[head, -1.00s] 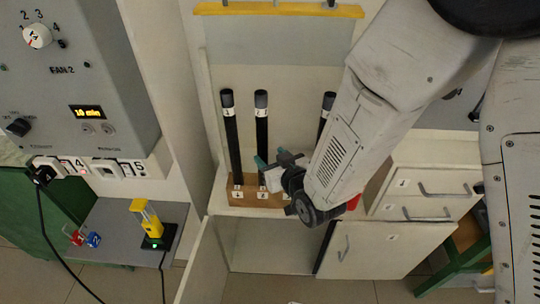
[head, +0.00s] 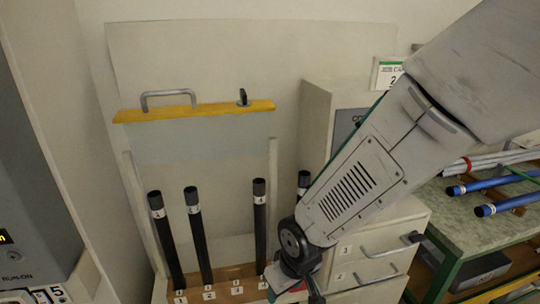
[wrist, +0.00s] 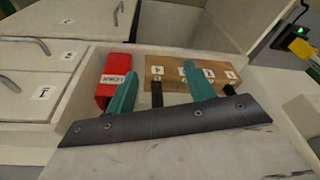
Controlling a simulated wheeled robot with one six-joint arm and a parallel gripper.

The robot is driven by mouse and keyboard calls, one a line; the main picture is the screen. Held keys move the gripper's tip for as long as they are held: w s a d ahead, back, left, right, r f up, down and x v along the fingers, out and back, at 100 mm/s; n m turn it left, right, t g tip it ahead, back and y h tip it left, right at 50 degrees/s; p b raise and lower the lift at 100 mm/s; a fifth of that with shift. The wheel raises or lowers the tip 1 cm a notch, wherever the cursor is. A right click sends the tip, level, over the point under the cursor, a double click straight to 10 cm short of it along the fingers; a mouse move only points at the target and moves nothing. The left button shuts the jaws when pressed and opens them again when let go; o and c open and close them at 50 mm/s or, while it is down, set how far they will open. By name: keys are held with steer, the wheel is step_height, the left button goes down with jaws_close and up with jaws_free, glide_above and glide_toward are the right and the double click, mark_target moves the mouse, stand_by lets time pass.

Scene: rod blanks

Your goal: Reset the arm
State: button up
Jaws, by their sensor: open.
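Several black rods stand upright in a wooden block (head: 228,274) with numbered places; I see a left rod (head: 166,240), a second (head: 198,236), a third (head: 259,222) and the top of another (head: 304,181) partly behind my arm. The block (wrist: 228,88) also shows beyond the fingers in the wrist view.
A red labelled box (wrist: 116,64) stands beside the block, near the left finger. A raised panel with a yellow edge (head: 200,110) hangs above the rods. White drawers (head: 378,245) stand at right. Blue rods (head: 490,185) lie on a green-framed bench (head: 460,222).

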steer(key=s+d+r+m, duration=0.2)
steer(key=s+d+r, duration=0.2)
steer(key=d+r, duration=0.3)
steer(key=s+d+r+m+h, duration=0.1)
steer(key=s+d+r+m, duration=0.1)
steer(key=s+d+r, duration=0.3)
steer(key=s+d+r+m, duration=0.2)
steer(key=s+d+r, duration=0.3)
steer(key=d+r, duration=0.4)
steer(key=shift+d+m+g+h, duration=0.3)
steer(key=shift+d+m, duration=0.1)
steer(key=shift+d, duration=0.7)
